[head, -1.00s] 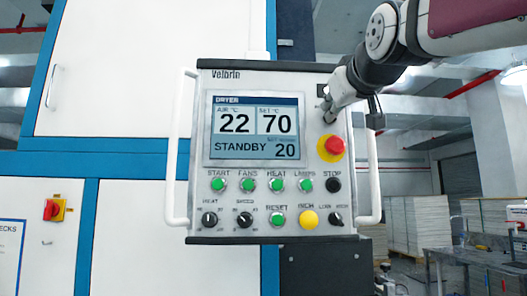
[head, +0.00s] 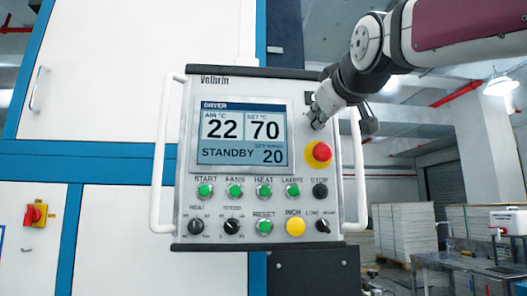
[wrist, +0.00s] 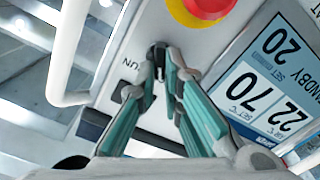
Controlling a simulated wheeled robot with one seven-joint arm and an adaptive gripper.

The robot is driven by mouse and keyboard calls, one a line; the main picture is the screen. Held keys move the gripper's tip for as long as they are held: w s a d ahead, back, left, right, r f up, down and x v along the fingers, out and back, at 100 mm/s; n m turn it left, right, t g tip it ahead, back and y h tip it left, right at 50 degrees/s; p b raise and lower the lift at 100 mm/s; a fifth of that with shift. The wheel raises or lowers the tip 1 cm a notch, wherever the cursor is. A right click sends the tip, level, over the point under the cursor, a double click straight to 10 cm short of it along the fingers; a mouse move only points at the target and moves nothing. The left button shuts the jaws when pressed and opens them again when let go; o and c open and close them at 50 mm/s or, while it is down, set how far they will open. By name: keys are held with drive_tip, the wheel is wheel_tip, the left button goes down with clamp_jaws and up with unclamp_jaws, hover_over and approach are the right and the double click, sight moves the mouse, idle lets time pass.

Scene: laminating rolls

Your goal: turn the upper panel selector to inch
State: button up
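The upper panel selector is mostly hidden by my gripper (head: 317,122), whose tips are at the panel's upper right, just above the red stop button. In the wrist view, my gripper's teal fingers (wrist: 165,70) converge with a narrow gap at their dark tips. A small dark piece, probably the selector knob (wrist: 154,50), shows at the tips. I cannot tell whether the fingers grip it or only flank it. A partly covered label ending in "UN" (wrist: 130,66) is printed beside it. The "inch" marking and the knob's pointing direction are not visible.
The red stop button (head: 319,153) on its yellow ring is close below my gripper. A white handle (head: 357,185) runs along the panel's right side. The screen (head: 243,136) reads STANDBY. Green buttons, a yellow INCH button (head: 296,227) and lower selectors fill the panel's bottom.

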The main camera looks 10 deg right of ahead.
drive_tip(key=o, duration=0.4)
drive_tip(key=shift+s, duration=0.1)
drive_tip(key=s, duration=1.2)
drive_tip(key=shift+w+f, duration=0.1)
wheel_tip(320, 180, down, 13)
drive_tip(key=s+m+g+p, duration=0.1)
drive_tip(key=m+g+p, duration=0.1)
drive_tip(key=g+p, duration=0.15)
drive_tip(key=s+f+m+g+p, duration=0.1)
drive_tip(key=s+f+g, duration=0.2)
drive_tip(key=s+f, duration=0.3)
drive_tip(key=s+f+m+g+p, duration=0.1)
drive_tip(key=s+f+g, duration=0.3)
drive_tip(key=f, duration=1)
drive_tip(key=s+d+f+m+g+p, duration=0.1)
drive_tip(key=s+f+m+g+p, duration=0.1)
drive_tip(key=s+f, duration=0.6)
drive_tip(key=shift+s+f+g, duration=0.2)
drive_tip(key=shift+f+g, duration=0.15)
drive_tip(key=shift+f, duration=0.4)
drive_tip(key=shift+s+f+g, duration=0.15)
drive_tip(key=shift+f+g, duration=0.15)
drive_tip(key=shift+f, duration=0.45)
